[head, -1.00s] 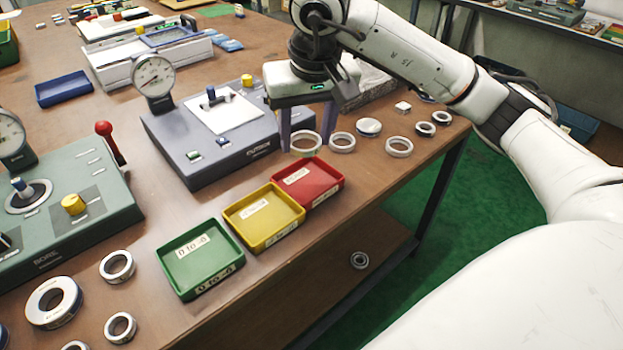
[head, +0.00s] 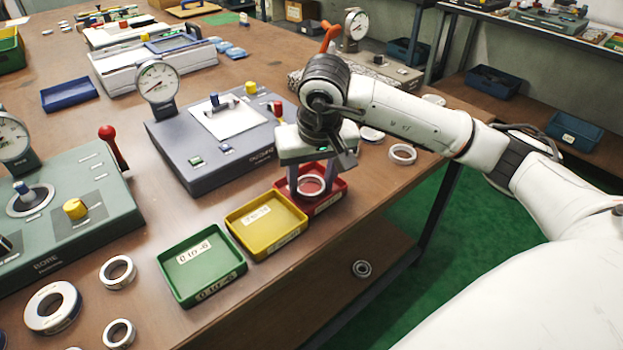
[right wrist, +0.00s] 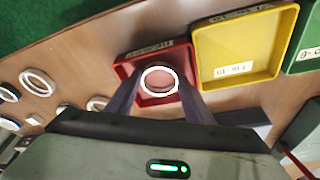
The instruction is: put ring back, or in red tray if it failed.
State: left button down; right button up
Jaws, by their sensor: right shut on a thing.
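My right gripper (head: 311,187) is shut on a pale metal ring (head: 311,184), which it holds over or in the red tray (head: 332,199). In the right wrist view the ring (right wrist: 159,80) sits between the two fingers, with the floor of the red tray (right wrist: 127,71) behind it. I cannot tell whether the ring touches the tray floor. The yellow tray (head: 266,244) and the green tray (head: 202,292) stand in a row to the left of the red one. My left gripper is not in view.
A grey gauge station (head: 200,170) with a dial stands behind the trays. A green bore station (head: 60,240) is at the left. Several rings lie front left, such as a large one (head: 34,311). Another ring (head: 402,154) lies right of my gripper, near the table edge.

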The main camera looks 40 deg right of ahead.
jog(key=o, duration=0.7)
jog(key=shift+f, duration=0.2)
jog(key=shift+o, duration=0.6)
jog(key=shift+r, duration=0.1)
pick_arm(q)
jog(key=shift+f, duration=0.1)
pick_arm(e)
jog(key=shift+r, duration=0.25)
pick_arm(q)
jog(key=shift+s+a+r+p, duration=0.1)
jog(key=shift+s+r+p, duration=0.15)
jog(key=shift+p, duration=0.4)
pick_arm(e)
jog(key=v, duration=1.2)
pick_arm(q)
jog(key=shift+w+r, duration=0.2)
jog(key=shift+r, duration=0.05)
pick_arm(e)
jog(key=shift+f, duration=0.1)
